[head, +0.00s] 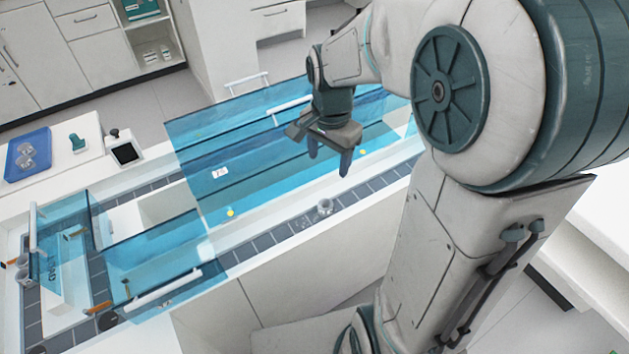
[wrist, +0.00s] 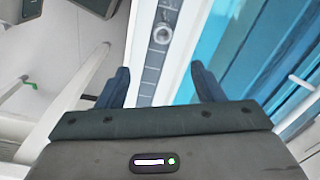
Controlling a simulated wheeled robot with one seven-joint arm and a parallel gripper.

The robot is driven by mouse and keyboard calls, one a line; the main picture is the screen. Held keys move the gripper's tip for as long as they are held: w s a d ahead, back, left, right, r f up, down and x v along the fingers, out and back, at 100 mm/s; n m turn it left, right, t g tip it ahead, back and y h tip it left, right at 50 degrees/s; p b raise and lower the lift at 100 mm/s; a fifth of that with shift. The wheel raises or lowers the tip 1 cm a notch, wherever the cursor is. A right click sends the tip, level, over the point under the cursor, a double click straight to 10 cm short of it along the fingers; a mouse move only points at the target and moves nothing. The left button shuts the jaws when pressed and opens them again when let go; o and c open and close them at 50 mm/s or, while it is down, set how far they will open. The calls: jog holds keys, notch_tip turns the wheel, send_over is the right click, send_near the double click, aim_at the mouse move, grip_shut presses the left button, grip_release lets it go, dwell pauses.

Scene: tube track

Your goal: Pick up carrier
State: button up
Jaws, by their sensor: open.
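The carrier appears to be a small grey round piece (head: 325,207) with a ring-like top. It sits on the dark tiled track (head: 290,229) along the front edge of the blue-covered bench. In the wrist view the carrier (wrist: 162,34) lies ahead of the fingers, near the top and roughly midway between them. My gripper (head: 329,163) is open and empty, pointing down above the bench, apart from the carrier. Its two dark blue fingers (wrist: 160,78) stand wide apart in the wrist view. Nothing hides the carrier.
Clear blue covers (head: 240,160) with white handles rise beside the track. A blue tray (head: 28,154) with metal pieces and a small black-topped device (head: 125,151) stand on the left counter. Another blue cover (head: 60,262) stands at the far left. The track around the carrier looks clear.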

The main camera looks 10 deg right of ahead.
jog(key=m+b, duration=0.1)
jog(key=m, duration=0.1)
send_over(326, 201)
jog(key=s, duration=0.1)
notch_tip(326, 201, down, 5)
jog(key=shift+s+a+f+b, duration=0.15)
jog(key=shift+f+b, duration=0.2)
jog(key=shift+f, duration=2.85)
jog(key=shift+w+a+f+b, duration=0.1)
jog(key=shift+f+b, duration=0.25)
jog(key=shift+f, duration=2.8)
jog(key=shift+c, duration=0.3)
jog(key=c, duration=0.8)
